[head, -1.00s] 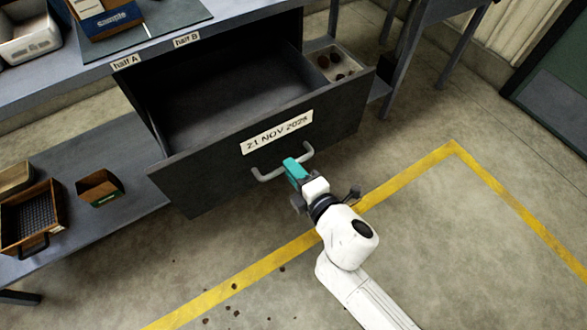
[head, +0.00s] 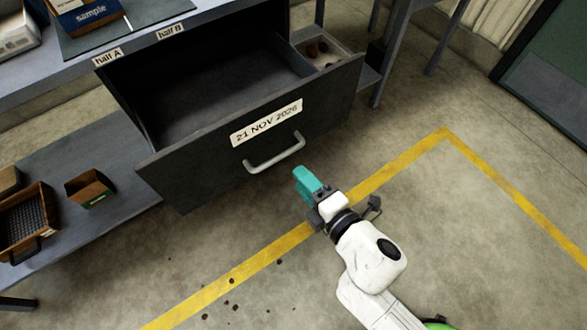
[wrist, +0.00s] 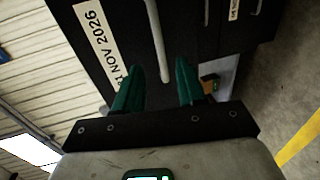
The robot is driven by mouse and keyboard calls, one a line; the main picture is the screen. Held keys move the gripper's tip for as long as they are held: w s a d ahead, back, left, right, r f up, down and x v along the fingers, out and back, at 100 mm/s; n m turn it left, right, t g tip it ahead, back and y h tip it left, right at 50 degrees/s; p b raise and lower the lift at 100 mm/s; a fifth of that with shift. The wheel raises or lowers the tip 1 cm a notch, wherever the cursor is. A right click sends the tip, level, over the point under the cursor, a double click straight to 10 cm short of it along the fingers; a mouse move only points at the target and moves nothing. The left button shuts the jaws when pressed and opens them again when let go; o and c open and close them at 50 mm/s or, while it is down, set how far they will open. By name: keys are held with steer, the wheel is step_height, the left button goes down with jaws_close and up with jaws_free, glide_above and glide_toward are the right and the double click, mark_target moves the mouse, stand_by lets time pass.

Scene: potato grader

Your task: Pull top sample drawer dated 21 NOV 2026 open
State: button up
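The top sample drawer (head: 205,172) is dark grey, stands pulled out from the bench and carries a white label (head: 266,122) reading 21 NOV 2026. Its inside looks mostly empty. Its grey bar handle (head: 274,156) is free of my gripper. My gripper (head: 308,180), with teal fingers, is to the right of and below the handle in the head view, apart from it. In the wrist view my gripper (wrist: 158,85) has its two fingers spread with nothing between them, and the handle (wrist: 157,40) lies beyond the fingertips.
A tray with dark lumps (head: 322,50) sits behind the drawer's right end. A low shelf (head: 110,155) at left holds a small brown box (head: 90,188) and a mesh-bottomed tray (head: 28,222). Yellow-lined floor (head: 400,165) is open at right; small dark crumbs lie on it.

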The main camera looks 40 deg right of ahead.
steer(key=shift+v, duration=1.55)
steer(key=s+d+f+m+g+h, duration=0.2)
steer(key=d+f+m+g+h, duration=0.35)
steer(key=d+m, duration=0.55)
steer(key=s+a+f+m+g+y, duration=0.3)
steer(key=s+f+m+g+y, duration=0.15)
steer(key=s+m+g, duration=0.4)
step_height(320, 180, up, 12)
steer(key=s+n+p, duration=0.1)
steer(key=p, duration=1)
steer(key=shift+s+a+g+y+p, duration=0.15)
steer(key=shift+s+g+y+p, duration=0.15)
steer(key=shift+y+p, duration=0.1)
